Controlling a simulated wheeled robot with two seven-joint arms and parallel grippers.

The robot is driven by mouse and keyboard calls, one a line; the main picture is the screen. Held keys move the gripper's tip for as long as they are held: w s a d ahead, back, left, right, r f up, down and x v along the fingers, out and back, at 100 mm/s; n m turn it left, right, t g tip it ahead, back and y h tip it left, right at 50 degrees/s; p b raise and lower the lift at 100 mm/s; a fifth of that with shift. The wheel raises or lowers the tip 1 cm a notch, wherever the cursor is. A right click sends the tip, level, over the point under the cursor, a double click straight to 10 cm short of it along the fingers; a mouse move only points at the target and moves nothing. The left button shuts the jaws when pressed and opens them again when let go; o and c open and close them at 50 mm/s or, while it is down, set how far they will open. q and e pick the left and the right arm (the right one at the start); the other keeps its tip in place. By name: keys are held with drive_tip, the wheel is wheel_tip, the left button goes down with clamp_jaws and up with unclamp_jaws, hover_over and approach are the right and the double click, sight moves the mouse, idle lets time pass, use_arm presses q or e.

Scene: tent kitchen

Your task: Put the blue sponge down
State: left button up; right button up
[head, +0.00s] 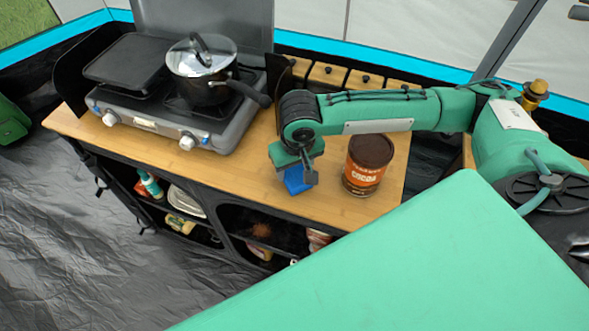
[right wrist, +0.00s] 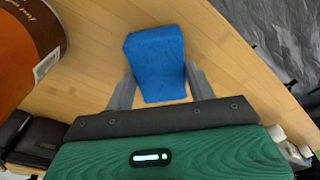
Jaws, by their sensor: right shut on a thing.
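The blue sponge (head: 297,180) is between the fingers of my right gripper (head: 306,177), low over the wooden counter top (head: 240,180). In the right wrist view the sponge (right wrist: 155,62) sits between both fingers of the right gripper (right wrist: 157,92), which is shut on it. The sponge's far end reaches out past the fingertips over bare wood. I cannot tell whether its underside touches the counter. My left gripper is not in view.
A brown cocoa tin (head: 366,165) stands just right of the sponge; it also shows in the right wrist view (right wrist: 30,50). A camping stove (head: 170,120) with a lidded pot (head: 203,80) is at the left. Bare counter lies between stove and sponge.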

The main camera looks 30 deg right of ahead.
sight(297, 176)
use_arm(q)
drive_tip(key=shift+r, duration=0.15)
use_arm(e)
drive_tip(key=shift+f, duration=0.1)
drive_tip(key=o, duration=0.9)
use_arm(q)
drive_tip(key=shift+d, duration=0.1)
use_arm(e)
drive_tip(key=shift+r, duration=0.2)
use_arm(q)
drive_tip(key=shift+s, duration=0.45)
use_arm(e)
drive_tip(key=r, duration=0.4)
drive_tip(key=s+r, duration=0.1)
drive_tip(key=r, duration=0.6)
drive_tip(key=shift+s+r, duration=0.25)
drive_tip(key=shift+r, duration=0.15)
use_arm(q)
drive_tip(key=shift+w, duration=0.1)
